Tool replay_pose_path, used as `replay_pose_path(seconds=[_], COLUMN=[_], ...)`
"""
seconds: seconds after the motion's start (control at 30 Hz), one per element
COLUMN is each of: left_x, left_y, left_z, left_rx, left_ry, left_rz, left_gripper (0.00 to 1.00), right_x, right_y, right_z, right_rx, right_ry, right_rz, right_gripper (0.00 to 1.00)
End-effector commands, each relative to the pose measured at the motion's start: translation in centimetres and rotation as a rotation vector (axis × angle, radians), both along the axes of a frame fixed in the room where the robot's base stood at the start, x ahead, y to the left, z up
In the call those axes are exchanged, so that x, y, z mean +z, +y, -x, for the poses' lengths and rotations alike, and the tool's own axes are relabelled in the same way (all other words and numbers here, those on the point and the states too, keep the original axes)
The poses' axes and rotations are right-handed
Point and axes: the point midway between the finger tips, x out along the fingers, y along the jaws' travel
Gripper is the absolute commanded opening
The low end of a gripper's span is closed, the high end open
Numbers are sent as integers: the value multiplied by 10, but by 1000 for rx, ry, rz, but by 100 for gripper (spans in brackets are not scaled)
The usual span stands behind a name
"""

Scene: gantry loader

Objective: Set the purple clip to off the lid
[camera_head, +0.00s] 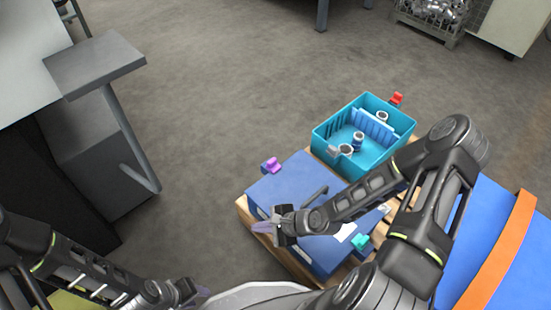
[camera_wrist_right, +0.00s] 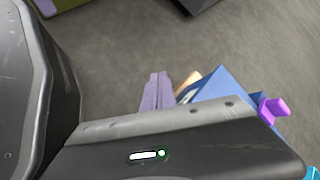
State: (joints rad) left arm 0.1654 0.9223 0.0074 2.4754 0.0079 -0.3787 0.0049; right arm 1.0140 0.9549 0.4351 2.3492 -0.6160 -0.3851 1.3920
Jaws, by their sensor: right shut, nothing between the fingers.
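The purple clip (camera_head: 271,165) sits at the far-left edge of the blue lid (camera_head: 290,187); whether it is clamped there I cannot tell. It also shows at the right of the right wrist view (camera_wrist_right: 273,108), at the edge of the blue lid (camera_wrist_right: 222,88). My right gripper (camera_head: 263,227) is over the near-left part of the blue box, nearer to me than the clip and apart from it. Its pale purple fingers (camera_wrist_right: 156,92) are together and empty. My left gripper (camera_head: 201,292) is low at the bottom edge, away from the box; its jaw opening is unclear.
A teal bin (camera_head: 327,137) with several grey-and-white parts stands behind the blue box. A red clip (camera_head: 397,98) is on its far rim. A teal clip (camera_head: 360,242) is at the box's near right. Grey floor is open to the left.

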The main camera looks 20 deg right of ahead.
Motion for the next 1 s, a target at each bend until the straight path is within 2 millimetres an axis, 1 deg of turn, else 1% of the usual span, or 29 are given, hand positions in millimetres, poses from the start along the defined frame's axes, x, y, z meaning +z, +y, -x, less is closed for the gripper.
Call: replay_pose_path(seconds=[0.03,0.17,0.23,0.3,0.4,0.5,0.6,0.7,1.0], left_x=[9,19,24,29,34,37,39,39,38], left_y=[0,0,0,0,0,0,0,0,0], left_z=[1,3,4,5,6,6,7,7,7], left_rx=[-1,-3,-4,-6,-7,-9,-9,-9,-8], left_ry=[2,6,9,12,14,16,17,17,17], left_rz=[0,1,2,1,2,2,2,2,2], left_gripper=[36,36,36,36,36,36,36,36,36], right_x=[12,34,46,57,70,78,83,84,84], right_y=[-17,-59,-84,-110,-140,-164,-177,-182,-181], right_z=[-8,-25,-32,-36,-39,-38,-38,-37,-38], right_rx=[-98,-340,-461,-570,-694,-781,-828,-847,-848], right_ry=[17,53,68,79,89,95,98,99,102], right_rz=[-55,-211,-295,-372,-464,-528,-568,-584,-586], right_gripper=[0,0,0,0,0,0,0,0,0])
